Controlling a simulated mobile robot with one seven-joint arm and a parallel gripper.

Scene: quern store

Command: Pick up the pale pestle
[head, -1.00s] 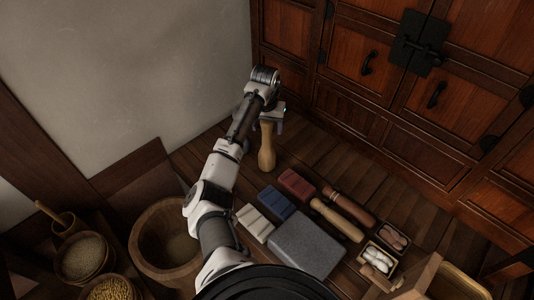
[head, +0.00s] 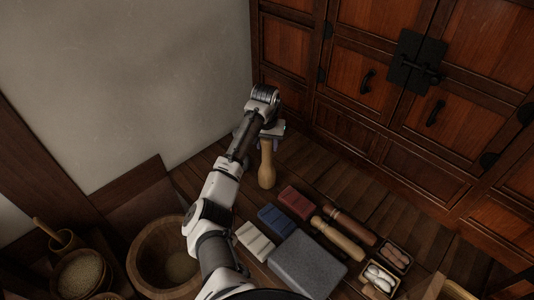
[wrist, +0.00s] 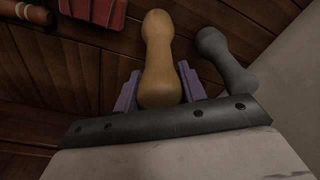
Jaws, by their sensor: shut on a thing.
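My gripper (head: 268,137) is shut on a pale tan wooden pestle (head: 267,168), near the wall and cabinet corner. The pestle hangs roughly upright below the jaws, its rounded end downward. I cannot tell whether that end touches the floor. In the wrist view the pale pestle (wrist: 158,45) lies between the two purple fingers (wrist: 160,90) and points away from the palm. Its upper end is hidden by the gripper in the head view.
A grey pestle (wrist: 222,55) is beside the held one in the wrist view. Red (head: 296,202) and blue (head: 277,220) blocks, a grey stone slab (head: 307,265), another tan pestle (head: 338,240) and a brown roller (head: 350,225) lie nearer. A wooden bowl (head: 137,270) stands left; the cabinet (head: 345,130) is behind.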

